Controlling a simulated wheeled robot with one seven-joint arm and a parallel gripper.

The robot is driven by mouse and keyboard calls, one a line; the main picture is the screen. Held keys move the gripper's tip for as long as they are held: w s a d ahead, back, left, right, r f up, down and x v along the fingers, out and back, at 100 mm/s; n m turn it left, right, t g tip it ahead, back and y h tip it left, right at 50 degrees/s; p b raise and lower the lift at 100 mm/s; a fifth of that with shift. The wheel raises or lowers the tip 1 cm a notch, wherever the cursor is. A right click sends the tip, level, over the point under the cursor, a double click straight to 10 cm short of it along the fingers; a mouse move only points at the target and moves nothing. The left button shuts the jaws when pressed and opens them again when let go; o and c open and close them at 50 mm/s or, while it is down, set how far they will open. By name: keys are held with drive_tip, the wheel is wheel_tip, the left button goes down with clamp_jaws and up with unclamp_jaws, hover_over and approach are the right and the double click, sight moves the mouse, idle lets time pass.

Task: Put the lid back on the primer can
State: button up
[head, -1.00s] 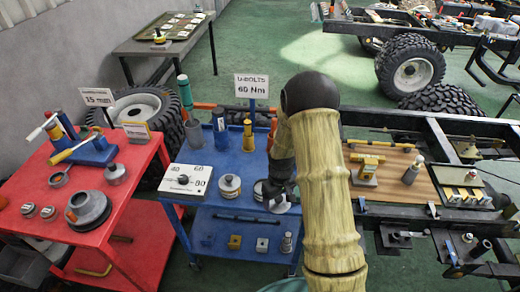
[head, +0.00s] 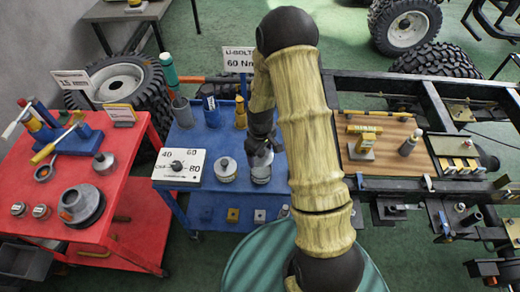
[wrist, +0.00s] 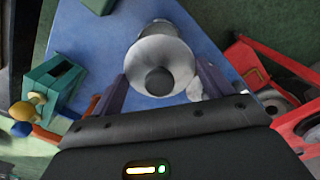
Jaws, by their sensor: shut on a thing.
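My gripper (head: 262,148) points down over the blue cart. It is shut on a silvery round lid (head: 262,158) with a dark knob. In the wrist view, the lid (wrist: 160,48) sits between the two fingers of my gripper (wrist: 163,86). A pale can (head: 261,174) stands on the cart right below the lid; its mouth is hidden. I cannot tell whether lid and can touch. A similar can (head: 227,172) with a knob on top stands just to the left. No can label is readable.
A white dial box (head: 180,167) stands left of the cans on the blue cart (head: 212,190). Tool holders (head: 211,110) stand behind. A red cart (head: 122,190) is at left. A wooden board (head: 385,165) lies on the chassis at right.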

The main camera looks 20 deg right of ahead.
drive_tip(key=shift+f, duration=0.15)
drive_tip(key=shift+f+b, duration=2.35)
drive_tip(key=shift+f, duration=0.75)
drive_tip(key=shift+f, duration=0.1)
idle(0.3)
drive_tip(key=o, duration=1)
drive_tip(key=shift+c, duration=0.2)
drive_tip(key=shift+r+p, duration=2.6)
drive_tip(key=shift+r, duration=0.95)
